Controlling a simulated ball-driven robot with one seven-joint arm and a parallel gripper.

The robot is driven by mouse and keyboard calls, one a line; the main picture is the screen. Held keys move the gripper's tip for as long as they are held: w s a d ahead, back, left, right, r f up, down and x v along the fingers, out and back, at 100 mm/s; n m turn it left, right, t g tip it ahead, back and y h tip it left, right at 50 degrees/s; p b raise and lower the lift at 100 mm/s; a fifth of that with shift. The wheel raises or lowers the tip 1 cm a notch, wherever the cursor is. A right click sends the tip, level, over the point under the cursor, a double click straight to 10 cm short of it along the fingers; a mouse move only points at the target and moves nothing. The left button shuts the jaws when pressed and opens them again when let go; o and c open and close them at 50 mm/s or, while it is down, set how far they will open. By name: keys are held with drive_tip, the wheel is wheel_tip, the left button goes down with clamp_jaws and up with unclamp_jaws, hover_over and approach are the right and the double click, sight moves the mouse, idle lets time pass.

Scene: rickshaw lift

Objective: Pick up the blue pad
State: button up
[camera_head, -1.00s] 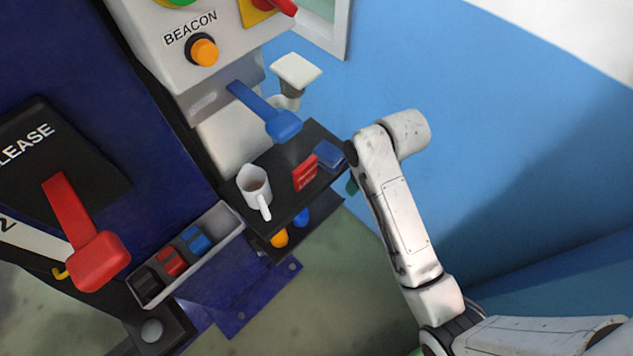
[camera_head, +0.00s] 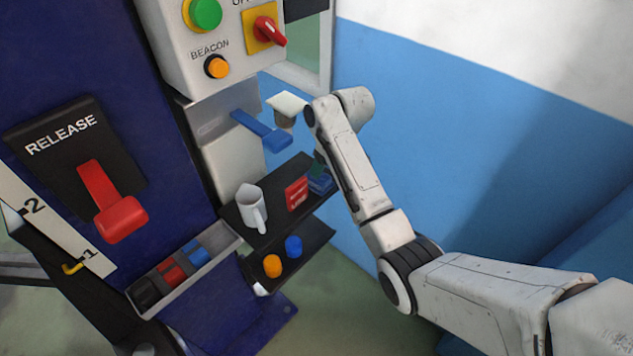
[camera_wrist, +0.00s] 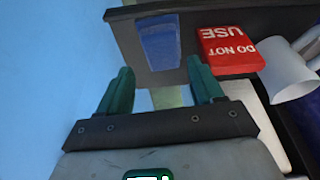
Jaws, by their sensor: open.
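The blue pad (camera_head: 319,184) lies near the right end of the dark upper shelf (camera_head: 270,203), beside a red block. In the wrist view the blue pad (camera_wrist: 159,42) is ahead of my gripper (camera_wrist: 159,68), roughly centred between its two green fingers. The fingers are spread apart with nothing between them. The fingertips look close to the pad's near end; I cannot tell whether they touch it. In the head view a green part of my gripper (camera_head: 318,166) shows by the pad, and the rest is hidden by my arm.
The red "DO NOT USE" block (camera_wrist: 230,50) sits right beside the pad. A white mug (camera_head: 252,210) stands on the same shelf. Orange and blue round pieces (camera_head: 293,246) lie on the lower shelf. A blue lever (camera_head: 262,130) juts out above. The blue wall (camera_head: 450,140) is to the right.

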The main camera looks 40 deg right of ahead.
sight(322, 185)
drive_tip(key=shift+p+x, duration=0.35)
drive_tip(key=shift+x, duration=2.65)
drive_tip(key=shift+w+a, duration=0.1)
drive_tip(key=shift+a, duration=0.05)
drive_tip(key=c, duration=0.9)
drive_tip(key=shift+r, duration=0.1)
